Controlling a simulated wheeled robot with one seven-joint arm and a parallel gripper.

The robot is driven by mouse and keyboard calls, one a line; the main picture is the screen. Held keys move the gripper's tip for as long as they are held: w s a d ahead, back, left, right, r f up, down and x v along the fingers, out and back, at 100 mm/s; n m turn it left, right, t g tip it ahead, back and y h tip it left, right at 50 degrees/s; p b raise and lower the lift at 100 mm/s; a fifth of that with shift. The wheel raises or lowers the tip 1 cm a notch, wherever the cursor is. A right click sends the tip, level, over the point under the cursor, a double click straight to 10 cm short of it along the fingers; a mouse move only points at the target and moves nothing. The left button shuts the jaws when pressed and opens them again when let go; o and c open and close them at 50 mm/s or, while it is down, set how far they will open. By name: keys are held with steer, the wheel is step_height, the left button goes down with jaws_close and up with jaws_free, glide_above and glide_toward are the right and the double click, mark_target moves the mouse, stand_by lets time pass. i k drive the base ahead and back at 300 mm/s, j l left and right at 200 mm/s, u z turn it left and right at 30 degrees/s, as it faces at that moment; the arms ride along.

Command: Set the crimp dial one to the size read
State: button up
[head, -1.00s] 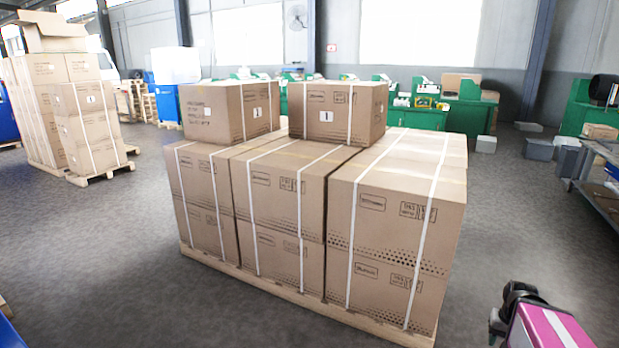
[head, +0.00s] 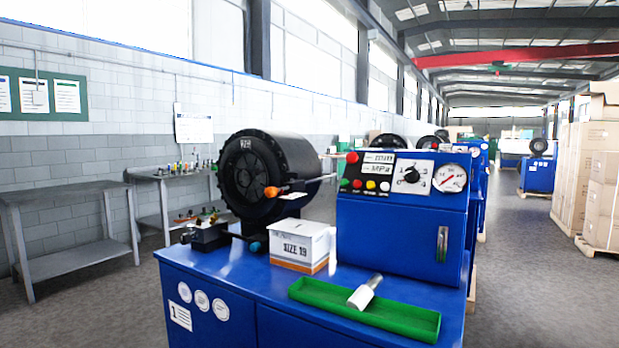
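The crimp dial (head: 411,175) is a black knob on a white plate with small numbers, on the blue control panel (head: 395,225) of the nearest crimper. Its setting is too small to read surely. The crimper's blue cabinet (head: 245,325) bears a label with the figure 1. A white and orange box (head: 302,246) on the cabinet top reads SIZE 19. The black round crimp head (head: 265,180) stands behind it. My gripper is not in view.
A green tray (head: 410,321) with a pale metal fitting (head: 366,292) lies at the cabinet's front edge. A gauge (head: 450,178) sits right of the dial. Grey workbenches (head: 70,205) stand at left. Strapped cartons (head: 595,185) stand at right, with clear floor before them.

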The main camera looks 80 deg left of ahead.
mark_target(412, 176)
steer(key=u, duration=2.05)
